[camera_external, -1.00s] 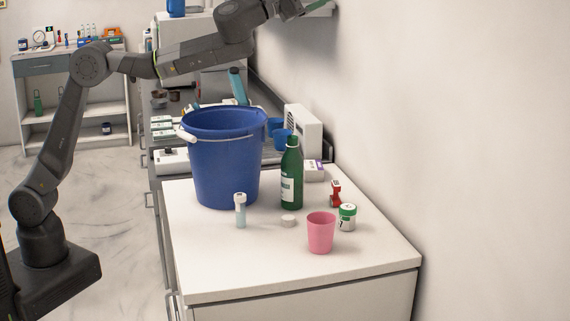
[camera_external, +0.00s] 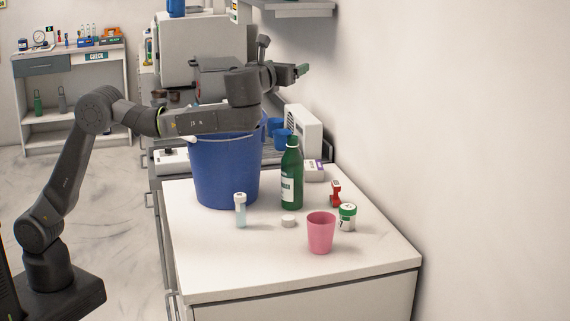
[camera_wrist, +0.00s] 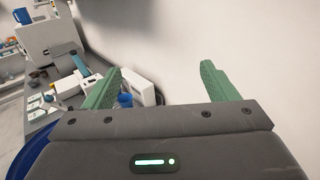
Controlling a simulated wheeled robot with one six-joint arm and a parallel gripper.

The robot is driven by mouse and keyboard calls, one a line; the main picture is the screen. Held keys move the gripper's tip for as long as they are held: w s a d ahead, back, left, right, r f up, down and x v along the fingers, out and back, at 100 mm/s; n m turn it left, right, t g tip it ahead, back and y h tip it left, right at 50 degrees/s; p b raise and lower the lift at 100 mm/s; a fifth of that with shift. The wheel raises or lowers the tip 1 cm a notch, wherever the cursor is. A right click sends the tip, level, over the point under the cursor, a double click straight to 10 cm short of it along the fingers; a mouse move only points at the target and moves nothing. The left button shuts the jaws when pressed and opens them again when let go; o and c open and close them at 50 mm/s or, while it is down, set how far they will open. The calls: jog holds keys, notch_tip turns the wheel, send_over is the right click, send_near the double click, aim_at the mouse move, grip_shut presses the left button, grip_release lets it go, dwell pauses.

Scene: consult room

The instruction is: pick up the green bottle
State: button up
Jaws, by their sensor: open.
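The green bottle (camera_external: 291,175) stands upright on the white counter in the external view, just right of the blue bucket. It has a dark cap and a pale label. My gripper (camera_external: 302,70) is above and behind the bottle in that view, clear of it. In the wrist view my gripper (camera_wrist: 172,85) shows two green fingers spread wide with nothing between them. The bottle is not visible in the wrist view.
The blue bucket (camera_external: 226,172) stands close to the bottle's left. A white-capped vial (camera_external: 240,210), pink cup (camera_external: 320,232), green-lidded jar (camera_external: 347,217) and red stamp-like item (camera_external: 335,193) stand around the front. A wall bounds the right; the counter's front (camera_external: 290,272) is clear.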

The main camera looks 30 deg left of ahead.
aim_at(288, 176)
notch_tip(288, 176, down, 29)
jog(key=shift+f, duration=0.1)
jog(key=shift+w+f+p, duration=0.2)
jog(key=shift+w+p, duration=0.2)
jog(key=shift+w, duration=1.15)
jog(key=c, duration=1)
jog(key=shift+c, duration=0.9)
jog(key=shift+r, duration=0.15)
